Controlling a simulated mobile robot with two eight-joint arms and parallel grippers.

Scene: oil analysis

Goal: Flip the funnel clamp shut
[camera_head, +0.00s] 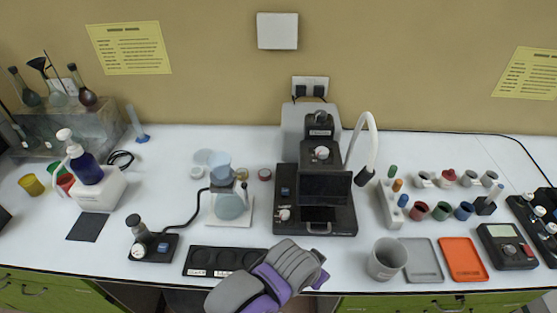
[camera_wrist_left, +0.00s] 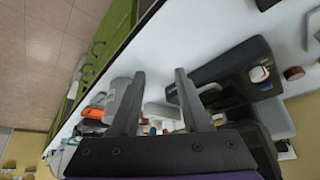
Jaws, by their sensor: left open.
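In the head view a pale blue funnel (camera_head: 220,164) stands on a round glass flask (camera_head: 229,206) on a white base, left of the middle of the bench. A small grey part, perhaps the funnel clamp (camera_head: 241,174), shows at the funnel's right side; it is too small to tell whether it is open or closed. A purple and grey part of my arm (camera_head: 268,278) is at the bench's front edge, below and right of the flask; no fingertips show there. In the left wrist view my left gripper (camera_wrist_left: 160,73) is open and empty, with no funnel between its fingers.
A black instrument (camera_head: 315,203) stands right of the flask. A black hose (camera_head: 188,220) runs from the flask to a small pump unit (camera_head: 152,245). A black three-well tray (camera_head: 222,262) lies in front. A grey beaker (camera_head: 387,258) stands front right.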

